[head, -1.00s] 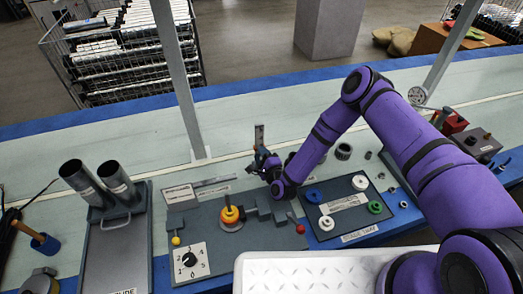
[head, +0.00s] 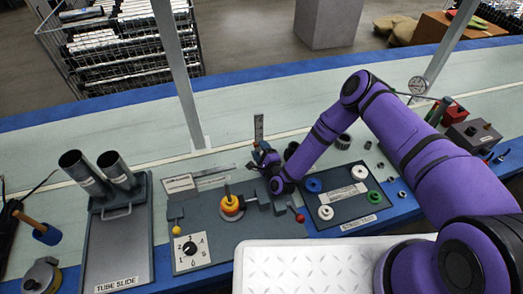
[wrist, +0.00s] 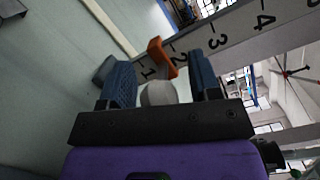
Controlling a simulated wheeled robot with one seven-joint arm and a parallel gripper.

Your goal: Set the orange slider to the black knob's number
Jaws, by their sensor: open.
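The orange slider (wrist: 163,57) shows in the wrist view on a grey upright scale (wrist: 225,45) with black numbers 1 to 4 in view. It sits between the marks 1 and 2, closer to 2. My gripper (wrist: 160,62) is open, with one blue finger on each side of the slider and a gap to each. In the head view my gripper (head: 262,153) is at the foot of the scale (head: 258,128), and the slider is too small to make out clearly. The black knob (head: 189,248) sits on a white numbered dial (head: 178,262); its pointer direction is too small to read surely.
A yellow and red knob (head: 231,204) and a red ball lever (head: 300,218) stand on the same grey panel. A board with coloured rings (head: 348,195) lies to the right. The tube slide (head: 122,240) stands left.

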